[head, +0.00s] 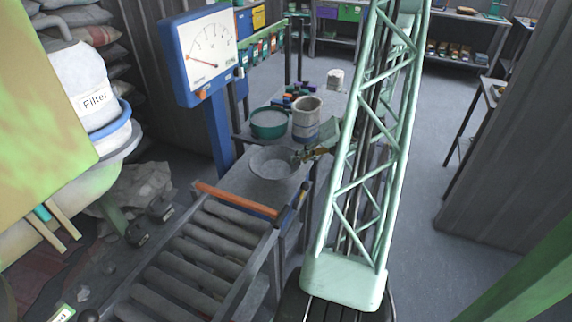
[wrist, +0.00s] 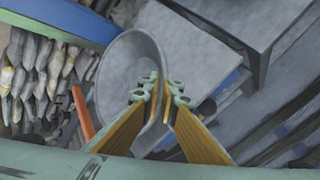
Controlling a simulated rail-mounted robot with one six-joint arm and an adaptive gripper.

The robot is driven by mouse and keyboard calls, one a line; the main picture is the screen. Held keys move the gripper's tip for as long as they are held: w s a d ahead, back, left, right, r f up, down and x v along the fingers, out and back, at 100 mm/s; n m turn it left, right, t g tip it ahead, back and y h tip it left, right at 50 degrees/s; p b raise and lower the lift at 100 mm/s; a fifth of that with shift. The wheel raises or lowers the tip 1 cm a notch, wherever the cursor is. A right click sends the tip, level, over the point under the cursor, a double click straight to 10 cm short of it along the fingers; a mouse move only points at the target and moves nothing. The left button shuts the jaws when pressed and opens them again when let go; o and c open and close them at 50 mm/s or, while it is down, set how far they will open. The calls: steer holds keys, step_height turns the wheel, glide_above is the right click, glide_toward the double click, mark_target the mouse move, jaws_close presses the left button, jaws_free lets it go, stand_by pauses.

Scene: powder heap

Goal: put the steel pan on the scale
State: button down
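The steel pan (head: 272,164) is a wide, round grey dish beside the blue scale post, over a grey plate. It also shows in the wrist view (wrist: 120,68), seemingly empty. The scale has a white dial (head: 207,50) on a blue post. The grey plate (wrist: 200,58) with a blue edge in the wrist view seems to be its platform. My gripper (head: 303,157) is at the pan's right side. In the wrist view its yellow fingers (wrist: 162,104) close on either side of the rim. I cannot tell whether the pan touches the plate.
A roller conveyor (head: 205,250) with an orange bar (head: 237,199) lies in front of the pan. Behind stand a green bowl (head: 268,123) and a beige tub (head: 306,119). A bucket labelled Filter (head: 85,85) is at left. Open floor (head: 425,150) lies right.

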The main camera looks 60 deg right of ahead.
mark_target(286, 161)
steer(key=shift+w+f, duration=0.15)
steer(key=shift+w, duration=1.8)
steer(key=shift+w, duration=0.1)
steer(key=shift+w+f+b, duration=0.1)
steer(key=shift+w+b, duration=0.25)
steer(key=shift+w, duration=0.2)
steer(key=shift+f+b, duration=0.6)
steer(key=shift+f, duration=1.15)
steer(key=shift+f, duration=0.1)
steer(key=c, duration=3.4)
jaws_free()
steer(key=o, duration=0.5)
